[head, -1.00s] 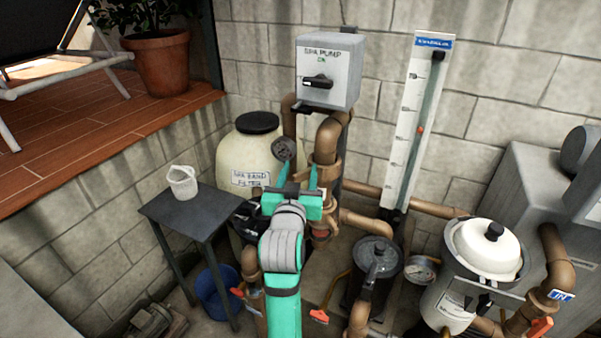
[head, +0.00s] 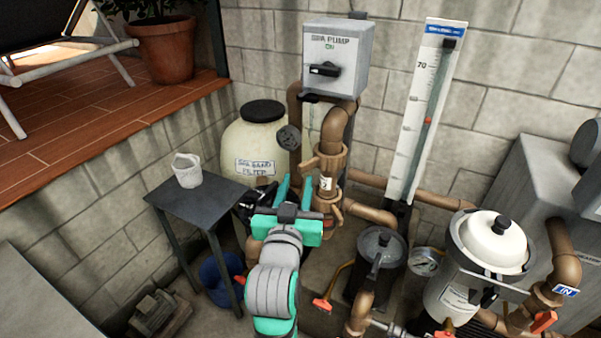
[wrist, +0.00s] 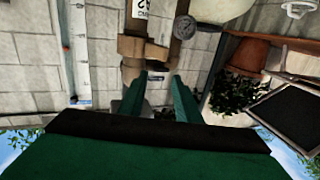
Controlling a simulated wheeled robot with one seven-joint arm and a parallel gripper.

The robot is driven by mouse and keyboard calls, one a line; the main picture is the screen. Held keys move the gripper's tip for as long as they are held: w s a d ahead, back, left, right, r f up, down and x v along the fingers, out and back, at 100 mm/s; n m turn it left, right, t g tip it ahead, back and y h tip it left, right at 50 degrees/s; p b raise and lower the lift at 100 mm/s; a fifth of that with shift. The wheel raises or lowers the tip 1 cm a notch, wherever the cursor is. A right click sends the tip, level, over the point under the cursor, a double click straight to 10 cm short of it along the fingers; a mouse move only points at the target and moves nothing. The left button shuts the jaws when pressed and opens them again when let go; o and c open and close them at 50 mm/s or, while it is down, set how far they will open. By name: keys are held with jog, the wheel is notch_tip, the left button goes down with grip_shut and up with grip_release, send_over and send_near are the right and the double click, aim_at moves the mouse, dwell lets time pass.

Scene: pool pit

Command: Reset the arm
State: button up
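My gripper (head: 295,188) is in the middle of the head view, in front of the brown pipe and valve assembly (head: 326,165). Its two green fingers stand apart with nothing between them. In the wrist view my gripper (wrist: 159,77) also shows open and empty, with its fingers pointing at the wall and brown pipe (wrist: 143,47). I cannot tell how far the fingers are from the pipe. My forearm is mostly hidden behind the wrist in the head view.
A sand filter tank (head: 255,143) stands behind my gripper. A dark side table (head: 208,204) with a white cup (head: 187,170) is on the left. A grey pump switch box (head: 337,58) hangs above. A lidded dark canister (head: 380,244) and a white-lidded vessel (head: 490,243) stand right.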

jog(key=shift+s+d, duration=0.15)
jog(key=shift+s, duration=0.45)
jog(key=shift+f, duration=0.15)
jog(key=s+a+f+n+g+y, duration=0.1)
jog(key=s+f, duration=0.7)
jog(key=f, duration=0.4)
jog(key=s+a+f+n+y, duration=0.1)
jog(key=s+f+n+y, duration=0.1)
jog(key=s+f, duration=1.1)
jog(key=s, duration=0.8)
jog(key=s+f+g, duration=0.1)
jog(key=s+f, duration=0.3)
jog(key=s, duration=0.7)
jog(key=shift+s+a+f+m, duration=0.2)
jog(key=shift+s+a+m, duration=0.2)
